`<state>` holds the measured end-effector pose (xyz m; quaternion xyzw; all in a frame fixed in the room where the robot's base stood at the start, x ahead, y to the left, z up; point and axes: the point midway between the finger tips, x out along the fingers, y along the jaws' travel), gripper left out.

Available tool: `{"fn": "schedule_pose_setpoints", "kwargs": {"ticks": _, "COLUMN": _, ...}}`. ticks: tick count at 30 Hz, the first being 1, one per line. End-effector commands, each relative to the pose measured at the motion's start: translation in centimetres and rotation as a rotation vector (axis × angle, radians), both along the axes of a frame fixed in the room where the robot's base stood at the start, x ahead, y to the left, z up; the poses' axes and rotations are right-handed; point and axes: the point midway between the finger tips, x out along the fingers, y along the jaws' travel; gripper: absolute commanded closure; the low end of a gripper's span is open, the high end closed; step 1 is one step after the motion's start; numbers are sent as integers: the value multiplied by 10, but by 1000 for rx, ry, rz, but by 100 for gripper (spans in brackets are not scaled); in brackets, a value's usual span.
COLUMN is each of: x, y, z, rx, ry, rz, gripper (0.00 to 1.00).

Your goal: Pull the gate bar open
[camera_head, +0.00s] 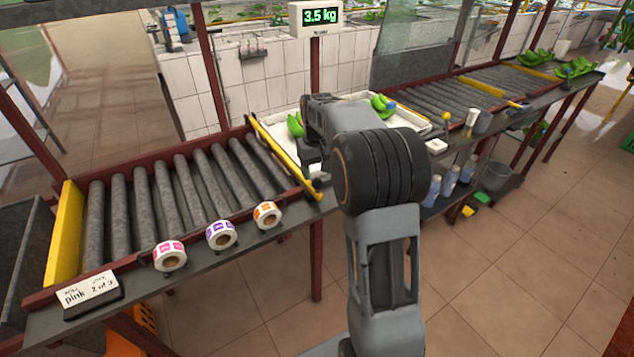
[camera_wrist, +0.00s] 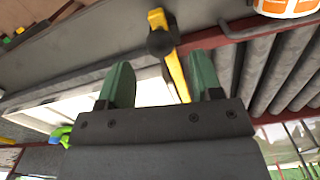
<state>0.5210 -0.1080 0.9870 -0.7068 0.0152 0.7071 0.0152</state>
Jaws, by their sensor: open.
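The yellow gate bar (camera_head: 278,152) lies slantwise across the right end of the left roller conveyor, beside the white scale tray. In the wrist view the bar (camera_wrist: 178,76) runs up to a dark block with a yellow-tipped end (camera_wrist: 158,20). My gripper (camera_wrist: 161,62) is open, its two green fingers apart, with the bar showing in the gap between them. I cannot tell whether either finger touches the bar. In the head view my arm hides the fingers and part of the tray.
Three label rolls (camera_head: 221,235) and a card reading "pink" (camera_head: 88,294) line the conveyor's front ledge. The scale tray (camera_head: 270,134) holds green bananas (camera_head: 295,124) under a 3.5 kg display (camera_head: 320,16). Another roller conveyor (camera_head: 440,95) runs off right. Open tiled floor lies in front.

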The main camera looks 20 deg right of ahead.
Motion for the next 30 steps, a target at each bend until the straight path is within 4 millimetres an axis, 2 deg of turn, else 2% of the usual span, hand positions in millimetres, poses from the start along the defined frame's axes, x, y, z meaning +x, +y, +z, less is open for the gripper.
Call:
{"fn": "schedule_pose_setpoints", "kwargs": {"ticks": 3, "x": 0, "y": 0, "z": -19, "rx": 0, "ry": 2, "rz": 0, "gripper": 41}}
{"fn": "schedule_pose_setpoints", "kwargs": {"ticks": 9, "x": 0, "y": 0, "z": -37, "rx": 0, "ry": 1, "rz": 0, "gripper": 41}}
{"fn": "schedule_pose_setpoints", "kwargs": {"ticks": 22, "x": 0, "y": 0, "z": -44, "rx": 0, "ry": 0, "rz": 0, "gripper": 41}}
{"fn": "schedule_pose_setpoints", "kwargs": {"ticks": 23, "x": 0, "y": 0, "z": -44, "rx": 0, "ry": 0, "rz": 0, "gripper": 42}}
{"fn": "schedule_pose_setpoints", "kwargs": {"ticks": 30, "x": 0, "y": 0, "z": -44, "rx": 0, "ry": 0, "rz": 0, "gripper": 64}}
